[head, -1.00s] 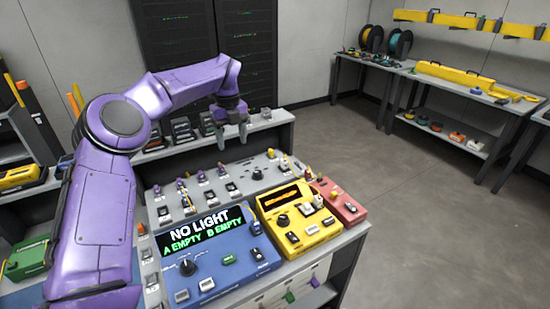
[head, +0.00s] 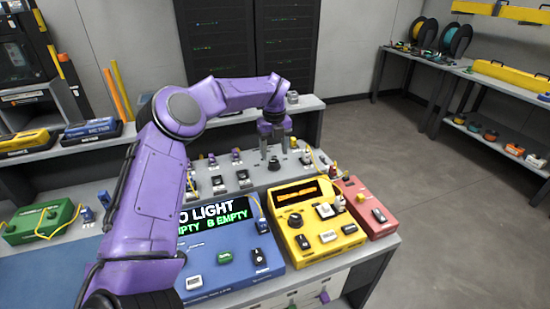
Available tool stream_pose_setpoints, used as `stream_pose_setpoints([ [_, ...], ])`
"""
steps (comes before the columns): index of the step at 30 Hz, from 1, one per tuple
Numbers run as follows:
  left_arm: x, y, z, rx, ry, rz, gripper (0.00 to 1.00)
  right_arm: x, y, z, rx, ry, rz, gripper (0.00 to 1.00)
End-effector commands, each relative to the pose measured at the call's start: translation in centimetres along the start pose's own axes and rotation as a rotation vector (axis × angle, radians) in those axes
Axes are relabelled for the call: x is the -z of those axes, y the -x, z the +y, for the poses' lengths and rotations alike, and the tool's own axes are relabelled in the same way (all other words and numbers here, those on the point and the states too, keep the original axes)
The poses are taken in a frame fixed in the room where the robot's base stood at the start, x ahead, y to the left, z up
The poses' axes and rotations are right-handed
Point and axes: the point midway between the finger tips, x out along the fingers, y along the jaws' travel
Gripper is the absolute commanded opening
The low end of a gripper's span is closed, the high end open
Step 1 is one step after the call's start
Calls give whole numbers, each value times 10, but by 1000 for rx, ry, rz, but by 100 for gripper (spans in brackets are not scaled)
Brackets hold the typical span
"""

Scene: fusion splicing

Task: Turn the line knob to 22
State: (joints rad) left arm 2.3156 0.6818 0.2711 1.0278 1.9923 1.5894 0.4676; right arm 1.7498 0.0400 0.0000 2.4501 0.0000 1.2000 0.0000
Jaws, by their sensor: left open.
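My left gripper (head: 275,155) points down with its two fingers apart, over the grey sloped panel (head: 232,199). A small black round knob (head: 274,164) on that panel shows just below and between the fingertips. I cannot tell whether the fingers touch it. Its label and any number are too small to read, so I cannot confirm that it is the line knob. Another black knob (head: 295,220) sits on the yellow box (head: 290,258). My right gripper is not in view.
A blue box (head: 238,270) with a screen, partly behind my left arm, stands before the panel. A red box (head: 370,212) stands right of the yellow one. Small switches (head: 243,176) line the panel. A grey shelf (head: 305,104) runs behind. Open floor lies right.

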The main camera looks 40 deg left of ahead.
Motion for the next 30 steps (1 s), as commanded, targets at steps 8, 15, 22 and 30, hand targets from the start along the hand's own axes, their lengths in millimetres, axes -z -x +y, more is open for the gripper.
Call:
stream_pose_setpoints([
  [8, 0, -36, 0, 0, 1, 1, 63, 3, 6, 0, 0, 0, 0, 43],
  [15, 0, -38, 0, 1, 1, 1, 63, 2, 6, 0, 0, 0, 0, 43],
  [22, 0, -38, 0, 1, 1, 1, 7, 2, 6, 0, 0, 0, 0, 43],
  [30, 0, -37, 0, 2, -26, 1, 7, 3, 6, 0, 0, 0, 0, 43],
])
